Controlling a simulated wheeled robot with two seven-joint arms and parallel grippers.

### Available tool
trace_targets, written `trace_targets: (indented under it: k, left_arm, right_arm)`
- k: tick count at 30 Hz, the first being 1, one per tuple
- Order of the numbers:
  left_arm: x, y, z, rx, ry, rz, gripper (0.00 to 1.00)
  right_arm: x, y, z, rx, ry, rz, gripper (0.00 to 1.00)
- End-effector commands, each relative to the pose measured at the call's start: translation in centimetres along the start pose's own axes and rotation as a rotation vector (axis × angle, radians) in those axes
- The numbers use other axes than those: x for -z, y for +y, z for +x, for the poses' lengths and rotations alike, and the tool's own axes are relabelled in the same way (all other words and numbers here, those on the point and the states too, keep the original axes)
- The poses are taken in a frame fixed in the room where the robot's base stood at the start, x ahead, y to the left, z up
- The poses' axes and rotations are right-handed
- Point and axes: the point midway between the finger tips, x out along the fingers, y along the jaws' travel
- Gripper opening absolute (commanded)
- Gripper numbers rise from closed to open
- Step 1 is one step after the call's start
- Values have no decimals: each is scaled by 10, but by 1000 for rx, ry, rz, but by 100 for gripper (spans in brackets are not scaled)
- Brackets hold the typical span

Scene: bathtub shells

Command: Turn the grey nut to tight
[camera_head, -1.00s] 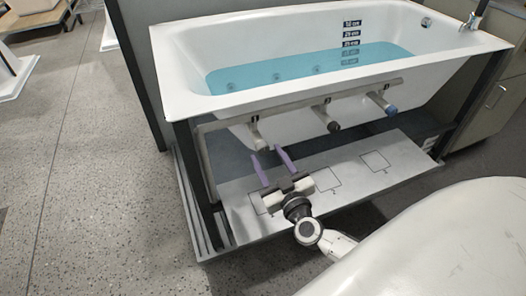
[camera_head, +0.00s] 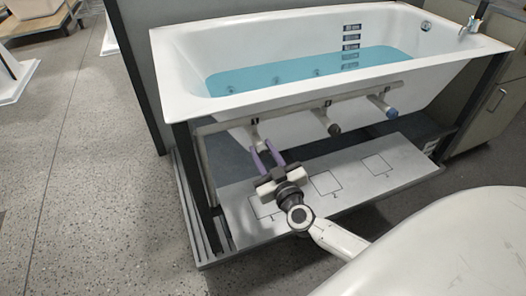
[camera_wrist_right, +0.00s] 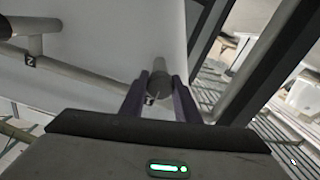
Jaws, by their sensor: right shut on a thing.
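The grey nut (camera_head: 258,142) is on the end of the leftmost pipe stub under the front of the bathtub. My right gripper (camera_head: 263,150) has its purple fingers at this nut. In the right wrist view the grey nut (camera_wrist_right: 158,82) sits between the two fingers (camera_wrist_right: 160,92), one on each side, and the gripper is shut on it. The fingers partly hide the nut. My left gripper is not in view.
A dark nut (camera_head: 334,129) and a blue nut (camera_head: 391,112) cap the other stubs on the pipe rail (camera_head: 296,110). The bathtub (camera_head: 180,95) holds blue water. A light panel with marked squares (camera_head: 345,165) lies below. Dark frame posts (camera_head: 198,165) stand at the left.

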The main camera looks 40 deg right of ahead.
Motion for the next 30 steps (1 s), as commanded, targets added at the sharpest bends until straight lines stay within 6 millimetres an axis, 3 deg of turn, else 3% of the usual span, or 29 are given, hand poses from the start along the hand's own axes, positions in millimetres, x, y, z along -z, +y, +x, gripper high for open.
trace_targets:
  k: [11, 30]
  left_arm:
    - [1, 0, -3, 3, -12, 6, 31]
    - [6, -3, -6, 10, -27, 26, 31]
  right_arm:
    - [1, 0, -1, 0, -2, 130, 7]
    - [-1, 0, -1, -1, -2, 713, 7]
